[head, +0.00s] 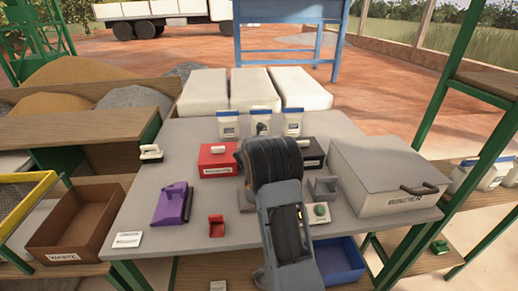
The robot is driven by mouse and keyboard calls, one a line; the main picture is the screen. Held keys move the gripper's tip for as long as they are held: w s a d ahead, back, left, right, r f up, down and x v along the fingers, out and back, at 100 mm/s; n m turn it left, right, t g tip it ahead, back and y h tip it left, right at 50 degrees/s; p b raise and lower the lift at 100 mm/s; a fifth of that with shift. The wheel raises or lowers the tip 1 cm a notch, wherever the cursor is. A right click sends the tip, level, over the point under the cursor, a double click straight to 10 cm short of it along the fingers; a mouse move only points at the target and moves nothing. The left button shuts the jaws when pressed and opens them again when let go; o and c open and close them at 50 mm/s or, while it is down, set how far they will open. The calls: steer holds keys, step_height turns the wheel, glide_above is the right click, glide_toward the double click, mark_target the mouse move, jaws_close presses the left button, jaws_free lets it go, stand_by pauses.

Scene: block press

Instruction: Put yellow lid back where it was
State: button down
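I cannot make out a yellow lid; only a tiny yellow spot shows beside my arm, too small to identify. My arm stands in the front middle of the head view and covers part of the grey table (140,222). My gripper cannot be made out, so whether it holds anything is hidden. A red box (212,163) with a white handle on top and a label on its front sits left of the arm. A black box (314,155) with a light handle sits right of it. The table between these two boxes is hidden behind my arm.
A grey BINDER box (375,180) fills the table's right. A purple object (171,204), a small red holder (216,227), a grey holder (322,188) and a green button (320,211) are nearer. A WASTE bin (70,245) is left.

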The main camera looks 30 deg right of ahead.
steer(key=shift+f, duration=0.15)
steer(key=c, duration=1.1)
jaws_free()
steer(key=shift+o, duration=0.2)
